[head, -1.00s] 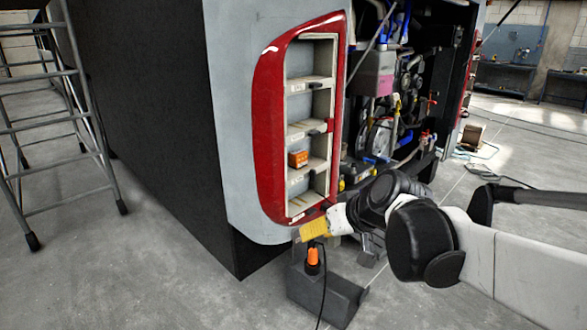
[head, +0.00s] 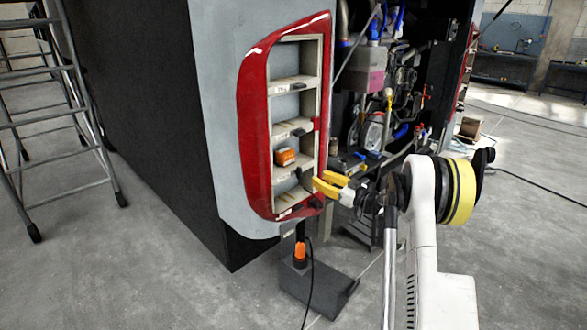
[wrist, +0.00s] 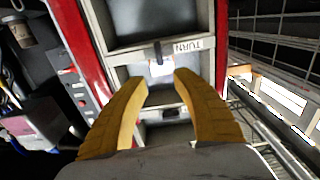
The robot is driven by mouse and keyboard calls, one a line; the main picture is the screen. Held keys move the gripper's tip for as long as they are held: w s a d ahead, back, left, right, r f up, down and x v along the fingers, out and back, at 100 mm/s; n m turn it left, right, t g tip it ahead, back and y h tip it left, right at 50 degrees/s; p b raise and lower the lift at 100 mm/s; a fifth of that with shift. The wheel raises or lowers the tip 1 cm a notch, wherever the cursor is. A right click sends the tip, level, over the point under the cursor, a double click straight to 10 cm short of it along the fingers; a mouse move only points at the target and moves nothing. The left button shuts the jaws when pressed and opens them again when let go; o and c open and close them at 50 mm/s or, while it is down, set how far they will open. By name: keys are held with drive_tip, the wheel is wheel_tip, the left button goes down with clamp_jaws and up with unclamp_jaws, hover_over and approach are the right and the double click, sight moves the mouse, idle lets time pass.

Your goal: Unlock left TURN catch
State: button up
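In the wrist view, a small dark catch (wrist: 158,51) sits on a pale ledge beside a white label reading TURN (wrist: 187,46), upside down in that view. My gripper (wrist: 160,82) has its two yellow fingers spread below the catch, with a clear gap between the tips and nothing held. In the head view my gripper (head: 324,184) is at the lower right edge of the red-framed lamp recess (head: 251,115). Several dark catches show on its shelves there; I cannot tell which one matches the wrist view, nor whether a finger touches anything.
An orange block (head: 287,156) sits on a recess shelf. The open engine bay (head: 380,90) with hoses lies right of the recess. A dark block with an orange-topped part (head: 318,286) stands on the floor below. A ladder (head: 60,120) stands left, with clear floor nearby.

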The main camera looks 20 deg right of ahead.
sight(301, 170)
drive_tip(key=b+x, duration=0.2)
drive_tip(key=x, duration=0.7)
drive_tip(key=shift+f+b, duration=0.15)
drive_tip(key=shift+b, duration=0.15)
drive_tip(key=shift+x, duration=0.8)
drive_tip(key=shift+s, duration=0.1)
clamp_jaws()
